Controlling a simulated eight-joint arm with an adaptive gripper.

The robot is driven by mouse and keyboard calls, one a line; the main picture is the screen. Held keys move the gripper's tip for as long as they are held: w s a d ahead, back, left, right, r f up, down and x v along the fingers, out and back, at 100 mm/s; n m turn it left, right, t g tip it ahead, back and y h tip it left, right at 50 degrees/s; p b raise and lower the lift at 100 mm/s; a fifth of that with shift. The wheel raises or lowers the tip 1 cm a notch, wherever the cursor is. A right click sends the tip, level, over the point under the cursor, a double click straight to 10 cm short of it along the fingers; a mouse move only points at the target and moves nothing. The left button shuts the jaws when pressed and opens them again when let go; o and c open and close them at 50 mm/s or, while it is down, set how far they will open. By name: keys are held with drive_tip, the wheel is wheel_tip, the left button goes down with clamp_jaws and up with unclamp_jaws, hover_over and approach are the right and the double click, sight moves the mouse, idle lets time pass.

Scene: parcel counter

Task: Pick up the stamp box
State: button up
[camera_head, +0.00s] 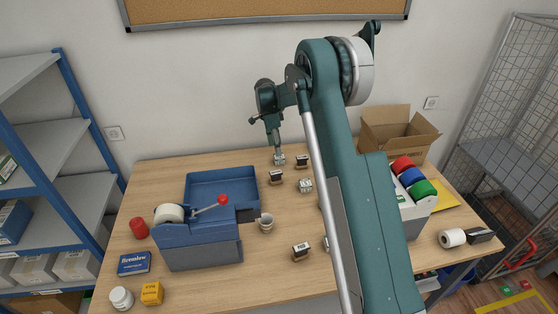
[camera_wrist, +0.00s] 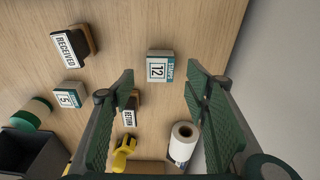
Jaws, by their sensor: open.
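Two small white-and-teal stamp boxes show in the wrist view: one marked 12 (camera_wrist: 158,68) and one marked 5 (camera_wrist: 69,95). In the head view, the 12 box (camera_head: 279,159) stands near the back of the table, directly under my gripper (camera_head: 276,147). The 5 box (camera_head: 305,185) stands nearer the front. In the wrist view my gripper (camera_wrist: 159,78) is open and empty. The 12 box appears between its fingertips, standing on the table; how far below them it is, I cannot tell.
A "RECEIVED" stamp (camera_wrist: 72,47) and a "RETURN" stamp (camera_wrist: 130,110) stand close by. A white roll (camera_wrist: 183,138) and a yellow object (camera_wrist: 123,153) lie lower in the wrist view. A blue tray (camera_head: 222,186) is to the left. The wall is close behind the table.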

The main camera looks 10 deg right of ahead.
sight(279, 159)
drive_tip(key=shift+d+f, duration=0.2)
drive_tip(key=shift+f, duration=0.8)
drive_tip(key=shift+f, duration=0.1)
drive_tip(key=shift+d+f, duration=0.25)
drive_tip(key=shift+f, duration=1)
drive_tip(key=shift+d+f, duration=0.25)
drive_tip(key=shift+f, duration=0.95)
drive_tip(key=c, duration=1)
